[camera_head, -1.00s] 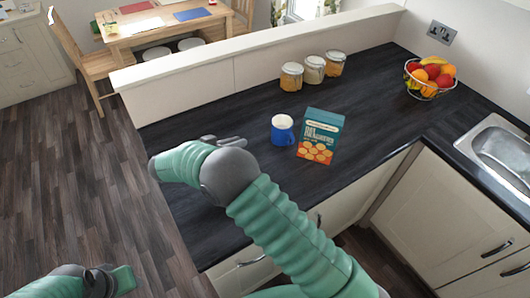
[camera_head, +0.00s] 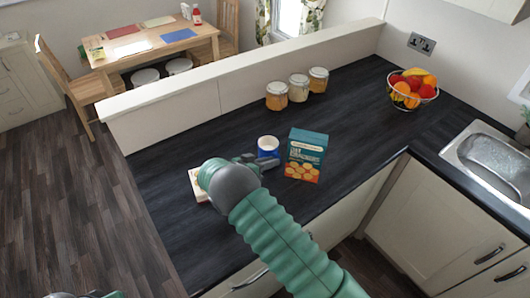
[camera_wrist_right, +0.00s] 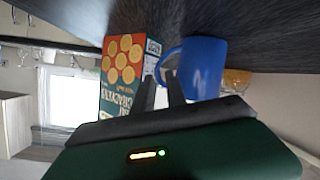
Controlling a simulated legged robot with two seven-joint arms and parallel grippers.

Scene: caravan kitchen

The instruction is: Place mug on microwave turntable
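A blue mug with a white inside (camera_head: 268,146) stands on the dark counter, left of the cracker box. It also shows in the right wrist view (camera_wrist_right: 203,68), its handle toward the fingers. My right gripper (camera_head: 268,161) is at the near side of the mug. In the right wrist view its fingers (camera_wrist_right: 161,82) are apart, with the handle just beyond or between the tips; I cannot tell which. My left gripper (camera_head: 92,295) barely shows at the bottom left edge. No microwave or turntable is in view.
A cracker box (camera_head: 306,156) stands close to the mug's right. Several lidded jars (camera_head: 298,88) stand behind, with a fruit basket (camera_head: 411,90) and sink (camera_head: 488,160) to the right. A pale flat object (camera_head: 198,184) lies partly behind my right arm.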

